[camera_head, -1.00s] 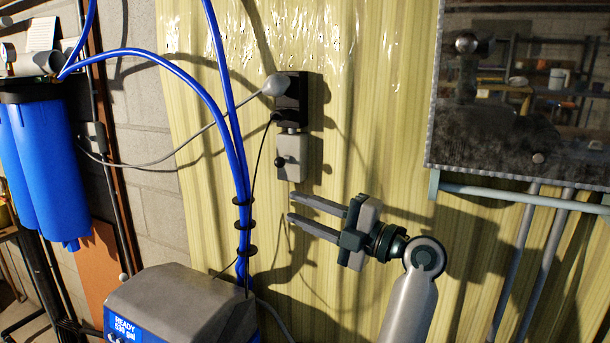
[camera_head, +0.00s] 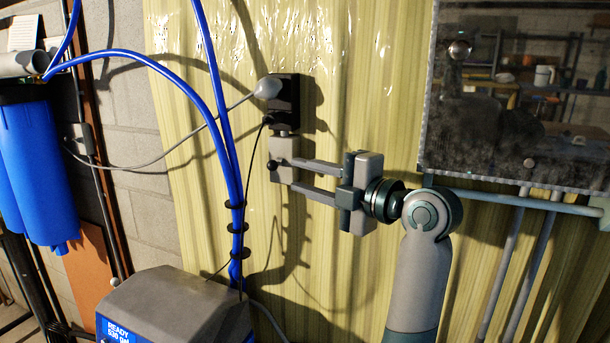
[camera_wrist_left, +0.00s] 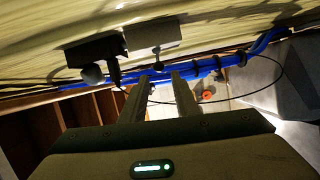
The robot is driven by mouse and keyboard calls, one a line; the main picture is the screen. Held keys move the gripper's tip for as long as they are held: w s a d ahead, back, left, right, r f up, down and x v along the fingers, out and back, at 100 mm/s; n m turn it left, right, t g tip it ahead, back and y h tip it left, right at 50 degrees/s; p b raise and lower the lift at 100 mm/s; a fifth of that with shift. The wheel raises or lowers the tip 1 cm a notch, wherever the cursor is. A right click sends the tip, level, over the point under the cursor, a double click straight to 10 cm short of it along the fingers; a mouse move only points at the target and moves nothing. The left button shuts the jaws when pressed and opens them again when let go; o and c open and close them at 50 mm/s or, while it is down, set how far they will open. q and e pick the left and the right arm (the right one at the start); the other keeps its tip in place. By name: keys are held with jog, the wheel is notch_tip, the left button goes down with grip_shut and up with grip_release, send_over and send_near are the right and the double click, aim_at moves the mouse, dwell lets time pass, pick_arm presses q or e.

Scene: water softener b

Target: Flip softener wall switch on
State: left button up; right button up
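The softener wall switch is a small grey box (camera_head: 285,150) on the yellow ribbed wall, under a black outlet, with a dark round-tipped lever (camera_head: 271,165) sticking out low on its front. My left gripper (camera_head: 294,173) reaches in from the right with its two fingers apart and empty. In the head view its fingertips overlap the box's lower right side; contact cannot be told. In the left wrist view the grey box (camera_wrist_left: 153,34) is beyond the fingertips (camera_wrist_left: 162,77), and its lever (camera_wrist_left: 157,54) points toward the gap between them. My right gripper is not in view.
A black outlet (camera_head: 284,96) with a grey plug (camera_head: 267,87) and cables sits above the switch. Blue hoses (camera_head: 226,150) run left of it to the softener (camera_head: 175,303) below. A dark-framed mirror-like panel (camera_head: 520,100) and pipes (camera_head: 530,201) are at right.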

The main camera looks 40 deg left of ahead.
aim_at(276, 167)
pick_arm(q)
jog(key=shift+d+r, duration=0.1)
jog(key=shift+d, duration=0.05)
jog(key=shift+w+a, duration=0.15)
jog(key=shift+a, duration=1.65)
jog(key=shift+w+a, duration=0.1)
jog(key=shift+a, duration=1.8)
jog(key=c, duration=0.6)
